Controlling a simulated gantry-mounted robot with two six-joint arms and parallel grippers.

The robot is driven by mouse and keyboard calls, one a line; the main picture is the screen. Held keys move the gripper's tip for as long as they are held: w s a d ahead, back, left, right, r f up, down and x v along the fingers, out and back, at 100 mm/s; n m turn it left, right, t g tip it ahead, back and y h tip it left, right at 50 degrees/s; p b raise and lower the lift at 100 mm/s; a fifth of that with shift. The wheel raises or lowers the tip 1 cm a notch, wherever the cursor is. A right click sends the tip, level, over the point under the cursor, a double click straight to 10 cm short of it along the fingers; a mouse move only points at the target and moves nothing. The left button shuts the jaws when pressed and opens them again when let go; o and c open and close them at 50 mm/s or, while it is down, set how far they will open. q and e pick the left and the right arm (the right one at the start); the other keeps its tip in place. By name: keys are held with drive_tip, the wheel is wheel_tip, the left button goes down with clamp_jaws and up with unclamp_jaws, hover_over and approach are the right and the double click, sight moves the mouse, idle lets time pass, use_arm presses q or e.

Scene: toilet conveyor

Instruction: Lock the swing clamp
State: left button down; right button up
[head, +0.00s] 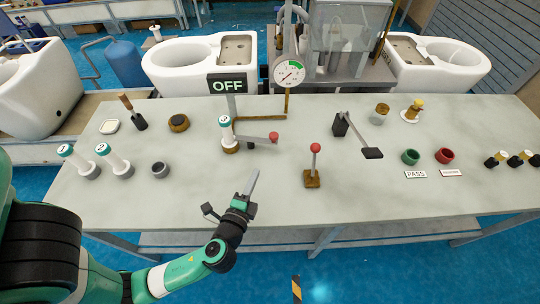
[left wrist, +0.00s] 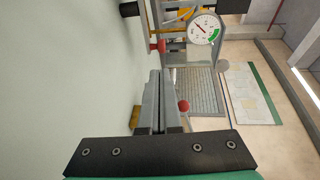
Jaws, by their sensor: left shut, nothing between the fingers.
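What looks like the swing clamp stands at the table's middle: a grey horizontal arm (head: 252,139) ends in a red knob (head: 273,137) on its right. The red knob also shows in the left wrist view (left wrist: 160,46), beyond my fingertips. My left gripper (head: 254,174) is shut and empty, in front of the arm and apart from it. Its closed fingers show in the left wrist view (left wrist: 154,75). My right gripper is not in view.
A red-knobbed upright lever (head: 314,160) stands to the right of my left gripper. A sign reading OFF (head: 228,84) and a gauge (head: 289,73) stand behind the arm. A black-padded arm (head: 371,152) is further right. The table front (head: 400,205) is clear.

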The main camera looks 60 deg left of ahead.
sight(274, 139)
use_arm(q)
drive_tip(key=b+x, duration=0.1)
drive_tip(key=x, duration=1.3)
drive_tip(key=shift+w+r, duration=0.1)
drive_tip(key=shift+r, duration=0.05)
drive_tip(key=shift+w+a, duration=0.45)
drive_tip(key=shift+w, duration=0.3)
